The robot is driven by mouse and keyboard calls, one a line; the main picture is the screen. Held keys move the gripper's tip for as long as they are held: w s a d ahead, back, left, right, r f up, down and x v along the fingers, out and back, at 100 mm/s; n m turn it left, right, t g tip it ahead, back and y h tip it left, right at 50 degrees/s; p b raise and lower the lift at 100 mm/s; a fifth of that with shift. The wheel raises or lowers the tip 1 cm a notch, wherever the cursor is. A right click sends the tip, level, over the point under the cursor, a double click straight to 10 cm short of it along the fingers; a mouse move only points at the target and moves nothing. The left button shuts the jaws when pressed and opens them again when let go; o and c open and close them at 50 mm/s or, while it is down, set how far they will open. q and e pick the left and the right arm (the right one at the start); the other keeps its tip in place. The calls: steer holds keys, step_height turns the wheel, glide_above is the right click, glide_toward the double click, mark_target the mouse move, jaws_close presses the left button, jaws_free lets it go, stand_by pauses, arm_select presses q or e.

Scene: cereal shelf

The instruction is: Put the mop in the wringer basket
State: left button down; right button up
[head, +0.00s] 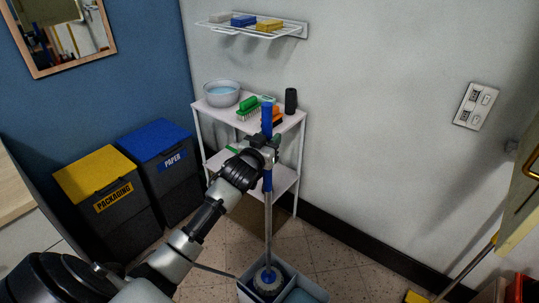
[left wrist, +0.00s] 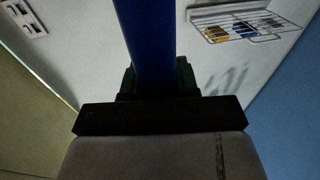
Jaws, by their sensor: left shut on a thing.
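The mop has a blue-gripped, grey pole (head: 268,222) that stands nearly upright, with a round dark and pale head (head: 268,281) at its lower end. My left gripper (head: 266,150) is shut on the upper part of the mop's handle. In the left wrist view the blue handle (left wrist: 146,45) runs up between the jaws. A grey-blue bucket (head: 243,290) at the bottom edge has two compartments. The mop head appears in or just over the left one; whether it touches the bottom cannot be told. The right compartment shows a light blue surface. The bucket's near part is cut off. My right gripper is not in view.
A white shelf unit (head: 214,105) with a basin (head: 221,93) and brushes (head: 248,107) stands behind the mop. PACKAGING (head: 108,200) and PAPER (head: 170,165) bins are at left. A wire wall shelf (head: 290,29) hangs above. Tiled floor is open right of the bucket.

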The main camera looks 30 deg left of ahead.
arm_select(q)
step_height(320, 180, down, 4)
steer(key=shift+r, duration=0.25)
steer(key=c, duration=1.3)
jaws_free()
steer(key=shift+f, duration=0.2)
steer(key=o, duration=0.5)
steer(key=shift+s, duration=0.15)
